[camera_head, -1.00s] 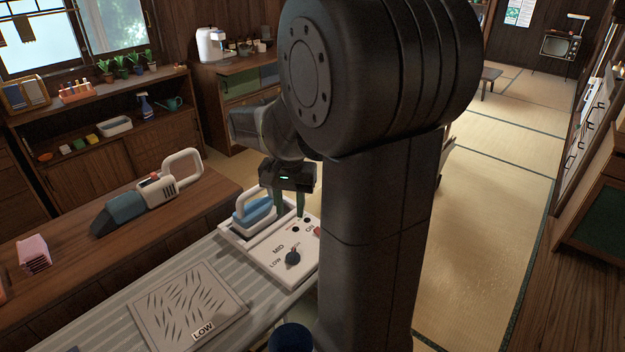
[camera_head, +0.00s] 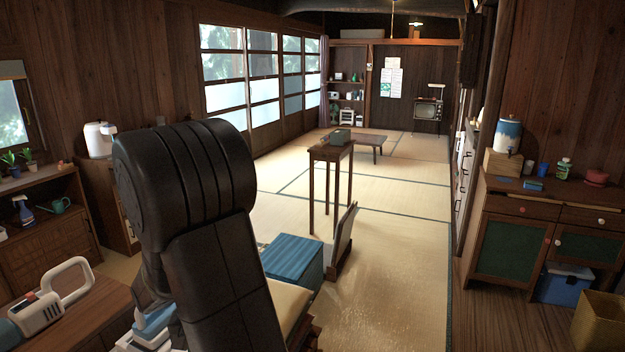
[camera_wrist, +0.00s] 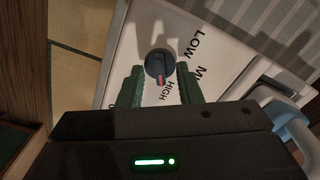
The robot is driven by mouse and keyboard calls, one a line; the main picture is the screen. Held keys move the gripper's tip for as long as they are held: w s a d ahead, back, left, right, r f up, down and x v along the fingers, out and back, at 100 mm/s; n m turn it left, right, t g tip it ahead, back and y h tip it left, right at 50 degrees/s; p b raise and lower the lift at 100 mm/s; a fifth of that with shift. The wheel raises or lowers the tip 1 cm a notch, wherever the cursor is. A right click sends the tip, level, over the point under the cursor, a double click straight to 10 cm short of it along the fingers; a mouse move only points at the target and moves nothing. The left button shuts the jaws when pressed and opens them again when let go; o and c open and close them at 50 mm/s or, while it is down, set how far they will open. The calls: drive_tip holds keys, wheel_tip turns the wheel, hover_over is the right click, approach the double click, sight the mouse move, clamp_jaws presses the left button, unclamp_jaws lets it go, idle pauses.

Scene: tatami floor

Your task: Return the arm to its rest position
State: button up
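In the camera_wrist view, my gripper (camera_wrist: 159,70) is open, with its two green fingers apart and nothing between them that I can see held. It is over a white control panel (camera_wrist: 122,60) marked LOW and HIGH. A dark round knob (camera_wrist: 158,62) sits just ahead of and between the fingertips; its red mark is on the side toward HIGH. I cannot tell the height gap. In the camera_head view my arm (camera_head: 200,220) fills the left centre and hides my gripper. The white and blue appliance (camera_head: 150,328) shows partly beside the arm.
A handheld vacuum (camera_head: 40,312) lies on the wooden counter at lower left. A blue-topped box (camera_head: 292,256) stands right of my arm, with a tall narrow table (camera_head: 330,154) beyond. A cabinet (camera_head: 515,235) stands at right. The tatami between is largely clear.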

drive_tip(key=shift+f, duration=0.3)
drive_tip(key=shift+r, duration=0.1)
